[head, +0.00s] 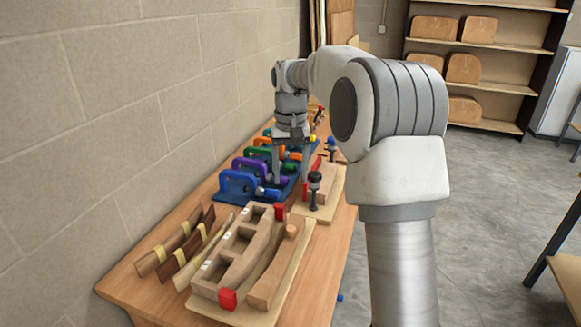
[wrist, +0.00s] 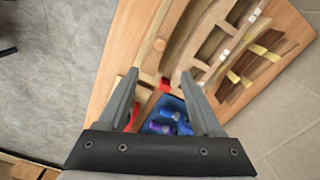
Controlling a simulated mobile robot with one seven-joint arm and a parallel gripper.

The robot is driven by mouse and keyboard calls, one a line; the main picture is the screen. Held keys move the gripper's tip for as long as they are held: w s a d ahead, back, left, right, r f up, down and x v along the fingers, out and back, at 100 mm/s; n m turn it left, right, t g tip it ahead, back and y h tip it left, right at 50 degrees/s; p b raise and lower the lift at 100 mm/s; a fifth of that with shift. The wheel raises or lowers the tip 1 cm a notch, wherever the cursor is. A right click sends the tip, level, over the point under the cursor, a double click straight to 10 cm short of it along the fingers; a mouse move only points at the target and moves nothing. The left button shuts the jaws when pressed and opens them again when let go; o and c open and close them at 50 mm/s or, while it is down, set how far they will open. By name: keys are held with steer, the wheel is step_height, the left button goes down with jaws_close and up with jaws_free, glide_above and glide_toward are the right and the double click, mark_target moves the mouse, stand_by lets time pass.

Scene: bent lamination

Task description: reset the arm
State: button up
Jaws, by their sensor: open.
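My gripper (head: 290,162) is above the workbench, near the row of coloured clamps, with its fingers pointing down. In the wrist view my gripper (wrist: 160,92) has its two fingers spread wide apart, with nothing held between them. Part of a blue clamp (wrist: 172,110) and the wooden bending form show beyond the fingers. My arm covers part of the bench's right side in the head view.
The wooden workbench (head: 120,273) runs along a block wall. Several clamps stand on a blue mat (head: 233,196). A bending form (head: 207,286) with red pads and strips bound with yellow tape (head: 160,254) lie in front. Open floor (head: 490,200) is at right.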

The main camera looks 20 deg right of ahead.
steer(key=shift+r, duration=0.65)
steer(key=s+a+r+n+t, duration=0.1)
steer(key=s+r, duration=0.3)
steer(key=s, duration=0.4)
steer(key=s+a+r+t, duration=0.15)
steer(key=s+r, duration=0.25)
steer(key=s, duration=0.4)
steer(key=s+f+n+t, duration=0.1)
steer(key=s+f+t, duration=0.2)
steer(key=s, duration=1.2)
step_height(320, 180, down, 2)
steer(key=shift+s+a+f, duration=0.2)
steer(key=shift+s+f, duration=0.05)
steer(key=shift+s, duration=0.05)
